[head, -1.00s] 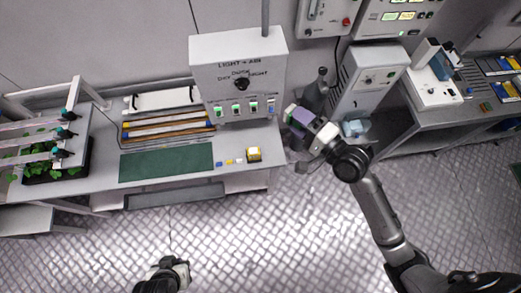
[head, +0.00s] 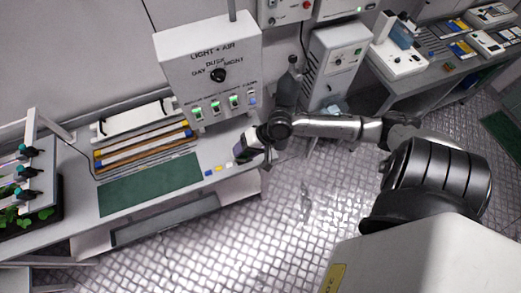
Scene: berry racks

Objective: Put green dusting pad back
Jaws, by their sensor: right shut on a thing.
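My right gripper (head: 241,153) is at the front right of the white bench, with its arm reaching in from the right. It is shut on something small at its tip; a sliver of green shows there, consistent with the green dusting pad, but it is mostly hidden. A blue pad (head: 209,173), a yellow pad (head: 220,169) and a whitish pad (head: 229,165) lie in a row on the bench just left of the gripper. I cannot tell whether the held thing touches the bench. My left gripper is out of view.
The light and air control box (head: 208,65) stands close behind the gripper. A dark green mat (head: 150,184) lies left of the pads. A dark bottle (head: 289,82) and a white cabinet (head: 337,62) stand to the right. Plants (head: 25,215) are at far left.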

